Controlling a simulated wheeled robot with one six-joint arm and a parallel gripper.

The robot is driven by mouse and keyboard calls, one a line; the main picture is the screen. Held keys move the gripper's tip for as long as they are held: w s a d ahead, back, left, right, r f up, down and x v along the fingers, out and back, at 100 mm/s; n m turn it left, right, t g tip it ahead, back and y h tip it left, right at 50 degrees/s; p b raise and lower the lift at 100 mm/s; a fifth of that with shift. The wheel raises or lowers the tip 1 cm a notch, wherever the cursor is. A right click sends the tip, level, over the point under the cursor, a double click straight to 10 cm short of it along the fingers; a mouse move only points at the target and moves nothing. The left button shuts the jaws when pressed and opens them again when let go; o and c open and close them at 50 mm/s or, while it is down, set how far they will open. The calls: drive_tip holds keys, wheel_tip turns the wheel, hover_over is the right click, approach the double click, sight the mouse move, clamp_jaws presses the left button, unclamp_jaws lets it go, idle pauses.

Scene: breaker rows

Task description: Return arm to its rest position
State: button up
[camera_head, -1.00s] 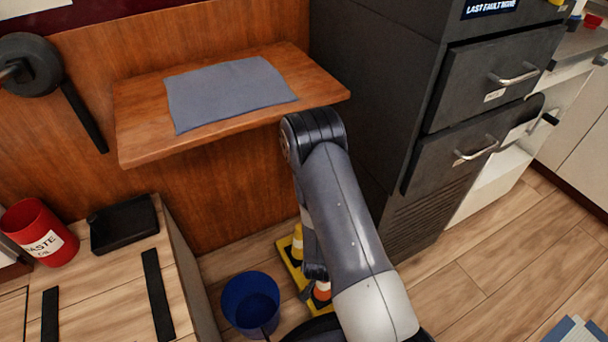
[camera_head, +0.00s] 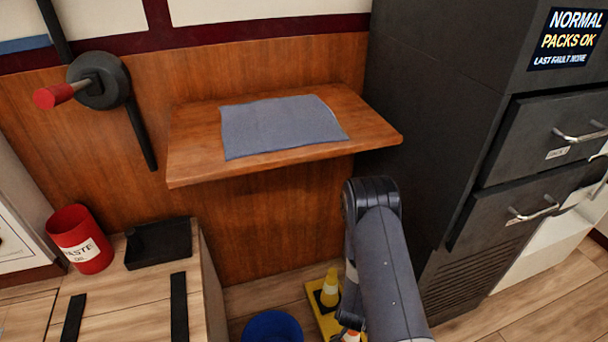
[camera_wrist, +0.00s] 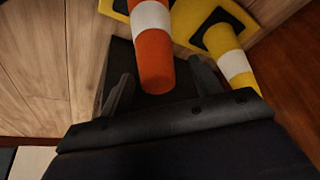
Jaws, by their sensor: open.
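My arm shows in the head view, reaching up from the bottom right to a bent joint beside the dark cabinet. My gripper is out of sight there. In the wrist view my gripper (camera_wrist: 160,88) is open, its two dark fingers apart. An orange and white cone (camera_wrist: 155,60) shows beyond and between the fingers; I cannot tell whether it touches them. A yellow and white cone (camera_wrist: 228,60) is to its right, on a yellow base. In the head view the yellow cone (camera_head: 330,288) is left of my arm.
A wooden shelf (camera_head: 195,160) with a grey cloth (camera_head: 280,125) juts from the wall above my arm. A dark cabinet (camera_head: 430,120) with drawers stands close on the right. A blue bucket (camera_head: 272,328), red bin (camera_head: 80,240) and black tray (camera_head: 158,243) are at lower left.

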idle(0.3)
drive_tip(key=s+p+v, duration=0.1)
drive_tip(key=p+v, duration=0.2)
drive_tip(key=v, duration=0.6)
drive_tip(key=a+b+x, duration=0.1)
drive_tip(key=b+x, duration=0.4)
drive_tip(key=x, duration=0.8)
drive_tip(key=r+p, duration=0.3)
drive_tip(key=r, duration=0.3)
drive_tip(key=r+p, duration=0.3)
drive_tip(key=r, duration=0.3)
drive_tip(key=shift+s+d, duration=0.15)
drive_tip(key=shift+s, duration=0.1)
wheel_tip(320, 180, up, 35)
drive_tip(key=n+y+p, duration=0.2)
drive_tip(key=n+p, duration=0.3)
drive_tip(key=p, duration=2.4)
drive_tip(key=shift+w+a+p, duration=0.25)
drive_tip(key=shift+w+p, duration=0.05)
drive_tip(key=shift+p, duration=0.05)
